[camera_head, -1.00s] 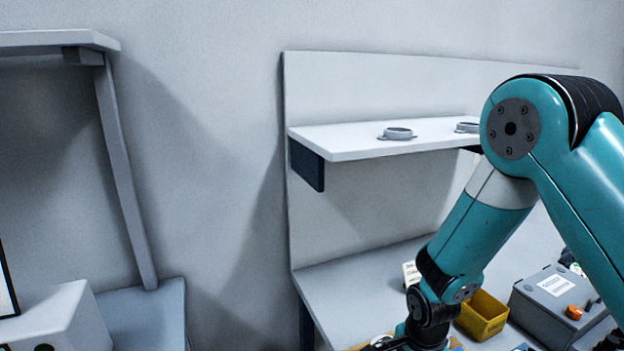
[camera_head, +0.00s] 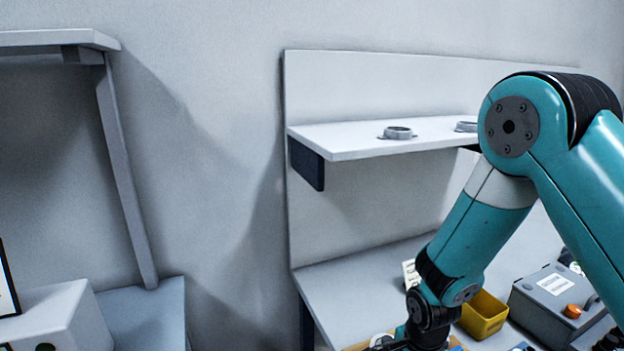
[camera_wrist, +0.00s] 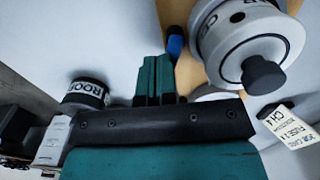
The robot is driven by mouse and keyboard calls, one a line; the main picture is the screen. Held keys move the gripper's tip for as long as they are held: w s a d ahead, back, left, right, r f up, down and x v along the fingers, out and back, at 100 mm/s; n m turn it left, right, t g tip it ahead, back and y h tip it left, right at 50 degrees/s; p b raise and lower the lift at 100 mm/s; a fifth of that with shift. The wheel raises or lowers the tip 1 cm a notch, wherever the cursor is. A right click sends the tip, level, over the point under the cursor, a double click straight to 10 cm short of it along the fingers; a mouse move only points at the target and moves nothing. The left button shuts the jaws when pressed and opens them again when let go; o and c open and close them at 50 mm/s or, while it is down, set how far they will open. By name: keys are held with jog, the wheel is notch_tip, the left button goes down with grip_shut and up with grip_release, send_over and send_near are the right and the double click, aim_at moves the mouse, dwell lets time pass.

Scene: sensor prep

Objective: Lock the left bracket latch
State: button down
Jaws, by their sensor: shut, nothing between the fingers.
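Two grey ring-shaped fittings sit on the upper shelf in the head view. The left ring (camera_head: 398,133) is in full view, and the right ring (camera_head: 467,127) is partly hidden by my arm. They may be the brackets, but I cannot make out a latch on either. My gripper (camera_wrist: 155,78) shows in the wrist view with its teal fingers together and nothing between them. It is low over the bench, well below the shelf. In the head view its tips are hard to make out at the bottom edge.
Near my gripper are a white cylinder with a black knob (camera_wrist: 245,45), a blue item (camera_wrist: 175,43), a dark-banded cylinder (camera_wrist: 86,94) and a printed card (camera_wrist: 289,126). A yellow bin (camera_head: 484,315) and grey box (camera_head: 552,300) stand on the bench. The shelf's left front is clear.

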jog(key=shift+s+a, duration=0.5)
jog(key=shift+s, duration=0.05)
dwell(0.9)
jog(key=shift+s+a+p, duration=0.15)
jog(key=shift+a+p, duration=0.25)
jog(key=shift+a, duration=0.35)
dwell(0.8)
notch_tip(320, 180, up, 6)
jog(key=p, duration=0.5)
jog(key=shift+w, duration=0.3)
dwell(0.3)
